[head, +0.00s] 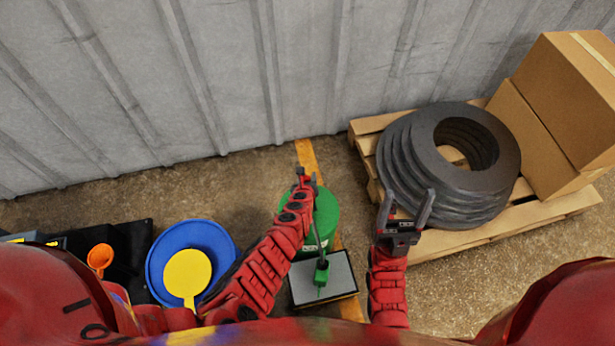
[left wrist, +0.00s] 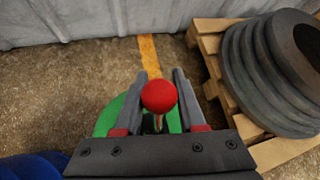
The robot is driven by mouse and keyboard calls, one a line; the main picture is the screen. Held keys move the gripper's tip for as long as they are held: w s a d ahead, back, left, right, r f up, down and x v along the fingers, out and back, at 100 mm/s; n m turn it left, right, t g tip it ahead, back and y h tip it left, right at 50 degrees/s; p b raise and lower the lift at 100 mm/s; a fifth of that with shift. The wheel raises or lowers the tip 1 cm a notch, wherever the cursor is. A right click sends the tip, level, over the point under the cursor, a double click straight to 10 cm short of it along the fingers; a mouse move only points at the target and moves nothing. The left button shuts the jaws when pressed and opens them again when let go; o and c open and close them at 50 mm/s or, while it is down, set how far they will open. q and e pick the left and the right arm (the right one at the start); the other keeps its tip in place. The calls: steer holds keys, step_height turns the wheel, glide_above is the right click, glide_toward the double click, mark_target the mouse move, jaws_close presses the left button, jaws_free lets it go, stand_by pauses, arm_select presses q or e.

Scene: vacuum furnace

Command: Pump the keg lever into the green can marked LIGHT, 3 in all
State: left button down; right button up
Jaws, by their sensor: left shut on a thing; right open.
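A round green keg (head: 328,208) stands on the floor at the middle of the head view, partly behind my left arm. Its lever ends in a red ball knob (left wrist: 159,96), seen in the left wrist view. My left gripper (head: 306,178) is shut on this knob, with one finger on each side, above the keg. A small green object (head: 321,276) is in front of the keg, over a grey-topped plate (head: 341,276); I cannot tell whether it is the can, and no LIGHT marking is readable. My right gripper (head: 408,206) is open and empty, right of the keg.
A blue basin (head: 160,254) with a yellow round-headed tool (head: 188,272) is at left. An orange funnel (head: 100,257) lies beyond it on black material. A pallet (head: 364,143) with stacked grey rings (head: 420,160) and cardboard boxes (head: 570,95) stands right. A corrugated wall closes the back.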

arm_select(q)
steer(key=shift+s+a+f, duration=0.35)
steer(key=shift+s+f, duration=0.05)
steer(key=shift+f, duration=0.15)
stand_by(0.4)
steer(key=c, duration=0.7)
jaws_free()
steer(key=shift+o, duration=0.9)
steer(key=shift+w, duration=0.15)
steer(key=shift+w+d+r, duration=0.1)
steer(key=shift+d+r, duration=0.05)
steer(key=shift+r, duration=0.15)
steer(key=shift+s+r+p, duration=0.25)
steer(key=shift+r+p, duration=0.15)
steer(key=shift+p, duration=0.15)
steer(key=p+v, duration=0.4)
steer(key=v, duration=0.1)
steer(key=shift+r, duration=0.15)
steer(key=p+v, duration=0.1)
steer(key=v, duration=1)
steer(key=shift+s, duration=0.25)
